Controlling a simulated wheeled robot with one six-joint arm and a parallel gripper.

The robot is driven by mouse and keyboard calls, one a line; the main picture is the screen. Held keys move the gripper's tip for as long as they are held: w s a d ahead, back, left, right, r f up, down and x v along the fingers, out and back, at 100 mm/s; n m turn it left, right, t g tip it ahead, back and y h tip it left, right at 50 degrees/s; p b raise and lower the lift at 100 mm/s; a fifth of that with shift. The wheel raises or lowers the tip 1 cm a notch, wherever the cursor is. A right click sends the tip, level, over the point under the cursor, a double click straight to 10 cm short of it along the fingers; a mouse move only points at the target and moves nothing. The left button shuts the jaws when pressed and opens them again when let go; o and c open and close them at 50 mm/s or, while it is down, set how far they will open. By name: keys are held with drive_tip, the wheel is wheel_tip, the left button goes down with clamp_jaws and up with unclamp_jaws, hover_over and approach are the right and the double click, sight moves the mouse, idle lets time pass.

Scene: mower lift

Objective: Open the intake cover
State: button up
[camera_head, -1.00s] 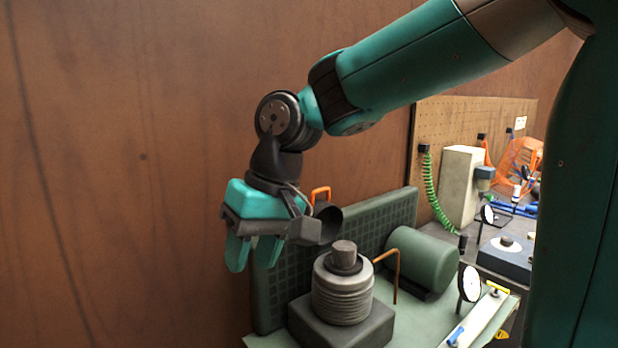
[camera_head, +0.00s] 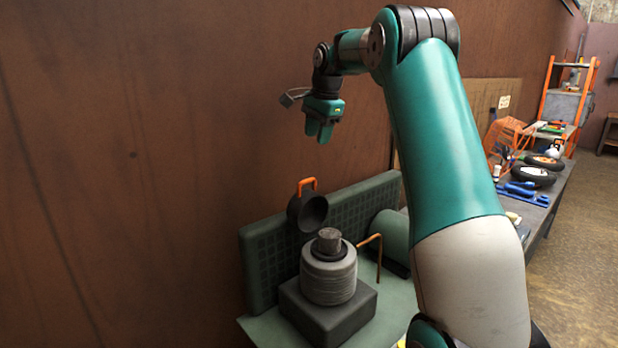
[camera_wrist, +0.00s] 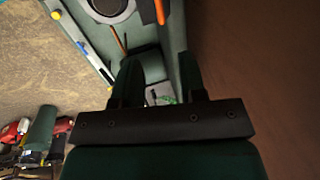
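The intake cover looks like a dark round cap (camera_head: 313,212) with an orange handle (camera_head: 307,184). It stands tilted up on edge, behind and slightly left of a ribbed grey cylinder (camera_head: 328,275) with a dark stub on top. The cylinder's top is uncovered. My gripper (camera_head: 320,134) hangs above the cover, clear of it, fingers pointing down. In the wrist view my gripper (camera_wrist: 160,75) shows its two fingers apart with nothing between them. An orange bar at the top edge of the wrist view is probably the handle (camera_wrist: 159,11).
The cylinder sits on a dark square block (camera_head: 325,312). A green ribbed panel (camera_head: 262,262) stands behind, close to the brown wall (camera_head: 150,150). A copper pipe (camera_head: 379,258) rises at right. A cluttered workbench (camera_head: 553,195) lies further right. Air around my gripper is free.

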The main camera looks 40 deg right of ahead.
sight(310, 180)
drive_tip(key=p+x, duration=0.2)
drive_tip(key=x, duration=1)
drive_tip(key=shift+w+f+p, duration=0.15)
drive_tip(key=shift+f+p, duration=0.15)
drive_tip(key=shift+p, duration=0.1)
clamp_jaws()
